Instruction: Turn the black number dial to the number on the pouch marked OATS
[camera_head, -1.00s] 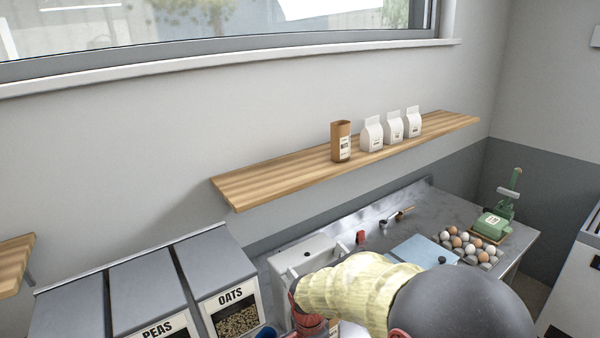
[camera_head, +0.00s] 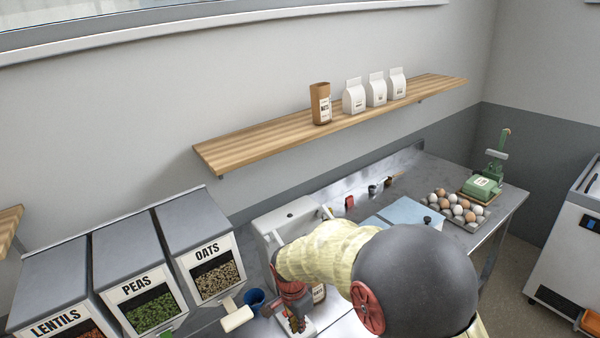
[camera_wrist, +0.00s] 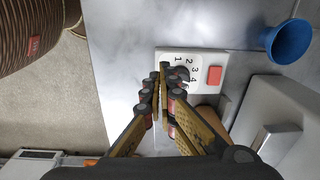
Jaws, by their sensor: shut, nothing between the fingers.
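In the head view, my gripper (camera_head: 296,322) points down at the counter. A brown pouch (camera_head: 320,104) and three white pouches (camera_head: 354,97) stand on the wooden shelf; their print is too small to read.
Bins marked OATS (camera_head: 207,252), PEAS (camera_head: 135,286) and LENTILS (camera_head: 56,325) stand at left. A red button (camera_wrist: 214,75) sits on the panel. A blue cup (camera_wrist: 288,40) stands nearby. Eggs on a tray (camera_head: 478,224) and a green device (camera_head: 482,187) are at right.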

